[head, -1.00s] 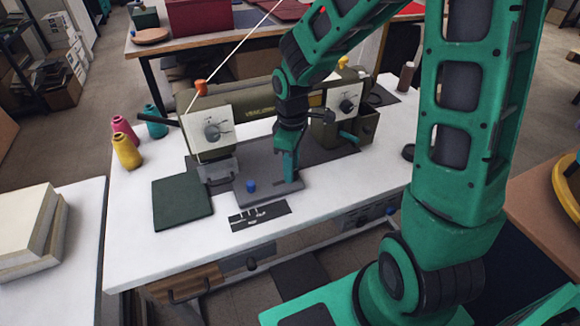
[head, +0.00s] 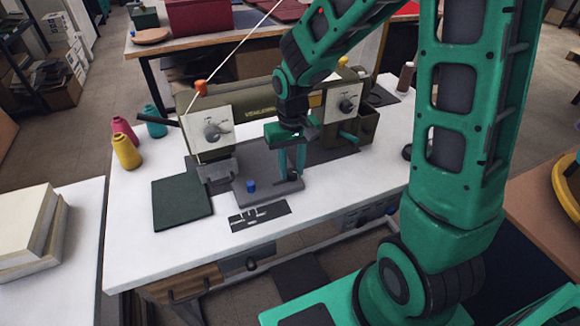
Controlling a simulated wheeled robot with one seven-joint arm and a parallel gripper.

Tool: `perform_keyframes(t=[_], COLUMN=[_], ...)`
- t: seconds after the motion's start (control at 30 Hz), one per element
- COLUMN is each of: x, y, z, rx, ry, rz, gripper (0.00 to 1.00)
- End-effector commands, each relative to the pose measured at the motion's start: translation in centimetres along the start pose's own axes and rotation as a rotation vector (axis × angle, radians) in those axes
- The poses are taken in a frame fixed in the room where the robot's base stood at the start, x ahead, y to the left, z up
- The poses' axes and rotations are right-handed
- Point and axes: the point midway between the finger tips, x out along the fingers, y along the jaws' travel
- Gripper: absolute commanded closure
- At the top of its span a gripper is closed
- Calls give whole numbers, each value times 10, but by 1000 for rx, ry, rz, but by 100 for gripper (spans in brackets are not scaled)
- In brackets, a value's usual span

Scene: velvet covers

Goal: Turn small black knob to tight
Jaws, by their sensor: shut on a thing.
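The sewing machine (head: 250,105) stands on a white table, with a grey metal bed plate (head: 262,193) in front. My gripper (head: 291,178) points down at the right end of this plate, its two fingers close together. It is shut on the small black knob, which the fingertips almost wholly hide. I cannot read the knob's angle or any tight mark. A small blue knob (head: 251,186) stands on the plate to the left of my fingers, apart from them.
A dark green pad (head: 182,203) and a black slotted plate (head: 259,215) lie in front. Thread cones (head: 127,151) stand at left. The table's front is clear.

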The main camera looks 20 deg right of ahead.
Motion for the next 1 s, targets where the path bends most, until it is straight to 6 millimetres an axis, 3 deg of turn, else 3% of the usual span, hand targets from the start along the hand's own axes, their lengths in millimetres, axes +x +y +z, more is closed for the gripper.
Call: perform_keyframes(t=[0.4, 1.0], x=[-1, -2], y=[1, 0], z=[-2, -3], rx=[252, 313], ry=[7, 8], rz=[0, -2], gripper=[94, 94])
